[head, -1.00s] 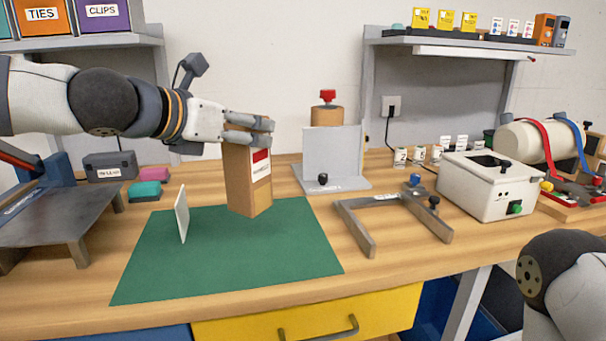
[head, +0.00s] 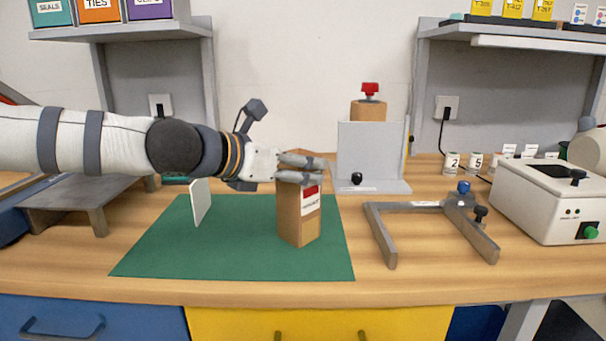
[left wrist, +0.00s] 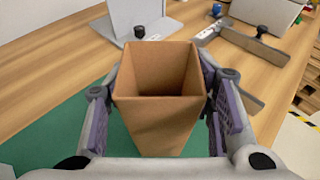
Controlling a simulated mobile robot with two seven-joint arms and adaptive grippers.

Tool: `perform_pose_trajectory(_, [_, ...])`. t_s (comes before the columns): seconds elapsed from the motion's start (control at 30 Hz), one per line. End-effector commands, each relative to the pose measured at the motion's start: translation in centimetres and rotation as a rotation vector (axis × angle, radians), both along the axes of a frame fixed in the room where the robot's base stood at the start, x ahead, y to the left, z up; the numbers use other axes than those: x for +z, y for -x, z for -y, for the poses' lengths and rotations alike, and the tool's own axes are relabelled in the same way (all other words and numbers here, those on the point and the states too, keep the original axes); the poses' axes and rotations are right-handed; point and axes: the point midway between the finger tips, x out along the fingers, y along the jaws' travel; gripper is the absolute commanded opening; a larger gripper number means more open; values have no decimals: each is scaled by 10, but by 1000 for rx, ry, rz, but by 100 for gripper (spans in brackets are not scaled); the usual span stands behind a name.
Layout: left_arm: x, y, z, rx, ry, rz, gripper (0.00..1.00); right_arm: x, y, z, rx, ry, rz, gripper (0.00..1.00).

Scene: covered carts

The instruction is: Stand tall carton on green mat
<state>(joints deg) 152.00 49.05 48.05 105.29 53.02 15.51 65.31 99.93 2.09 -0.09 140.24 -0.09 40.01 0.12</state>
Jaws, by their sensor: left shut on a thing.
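The tall brown carton (head: 298,222), with a red and white label, is upright over the right part of the green mat (head: 170,255). Its lower end appears at or very near the mat; I cannot tell whether it touches. My left gripper (head: 305,169) comes in from the left and is shut on the carton near its top. In the left wrist view the carton's open top (left wrist: 160,85) shows between the two fingers, and its base is hidden. My right gripper is not in view.
A white upright panel (head: 201,202) stands on the mat left of the carton. A grey U-shaped frame (head: 385,240) lies just right of the mat. A grey angle plate (head: 370,155) with a black knob stands behind. The mat's front is clear.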

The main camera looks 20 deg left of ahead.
Motion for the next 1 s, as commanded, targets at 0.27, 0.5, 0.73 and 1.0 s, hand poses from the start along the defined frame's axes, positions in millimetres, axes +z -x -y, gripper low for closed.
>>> perform_pose_trajectory(0.27, [0,2,1,0,0,1,21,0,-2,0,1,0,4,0])
perform_pose_trajectory(0.5, [2,2,0,-1,-2,3,69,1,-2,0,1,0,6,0])
perform_pose_trajectory(0.73, [11,3,0,1,-2,8,69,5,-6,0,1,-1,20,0])
perform_pose_trajectory(1.0, [47,63,-32,2,3,26,69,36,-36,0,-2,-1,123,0])
